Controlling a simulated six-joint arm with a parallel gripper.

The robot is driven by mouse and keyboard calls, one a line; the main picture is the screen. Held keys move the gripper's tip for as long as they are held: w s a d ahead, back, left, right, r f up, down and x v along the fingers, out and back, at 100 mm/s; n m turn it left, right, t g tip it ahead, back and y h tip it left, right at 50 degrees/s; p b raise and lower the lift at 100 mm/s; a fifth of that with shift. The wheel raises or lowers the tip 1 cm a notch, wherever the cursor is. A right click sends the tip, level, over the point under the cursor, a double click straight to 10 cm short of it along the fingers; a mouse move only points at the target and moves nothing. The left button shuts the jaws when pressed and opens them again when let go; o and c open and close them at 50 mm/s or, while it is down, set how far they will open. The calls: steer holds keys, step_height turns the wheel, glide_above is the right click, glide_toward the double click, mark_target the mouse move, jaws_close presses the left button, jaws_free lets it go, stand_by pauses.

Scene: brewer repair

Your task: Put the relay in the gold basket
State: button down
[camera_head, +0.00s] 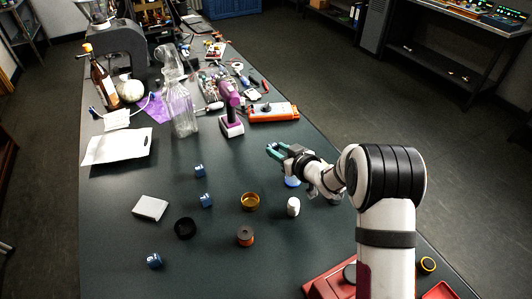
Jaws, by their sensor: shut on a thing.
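The gold basket (250,202) is a small, round, open cup standing upright on the dark table, in the front middle. My gripper (277,151) is behind it and to its right, above the table, with teal fingertips pointing left. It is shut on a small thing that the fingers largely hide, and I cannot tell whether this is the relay. No other thing in view can be made out for sure as the relay. The basket and my gripper are clearly apart.
Blue blocks (206,200), a white box (150,208), a black ring (185,228), a copper spool (245,236) and a white cylinder (293,207) lie around the basket. A purple drill (230,105) and a glass bottle (181,110) stand farther back.

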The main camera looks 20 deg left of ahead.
glide_above(250, 202)
steer(key=s+d, duration=0.3)
steer(key=f, duration=1)
steer(key=shift+w+a+f, duration=0.15)
steer(key=shift+a, duration=0.1)
steer(key=shift+c, duration=2.3)
jaws_free()
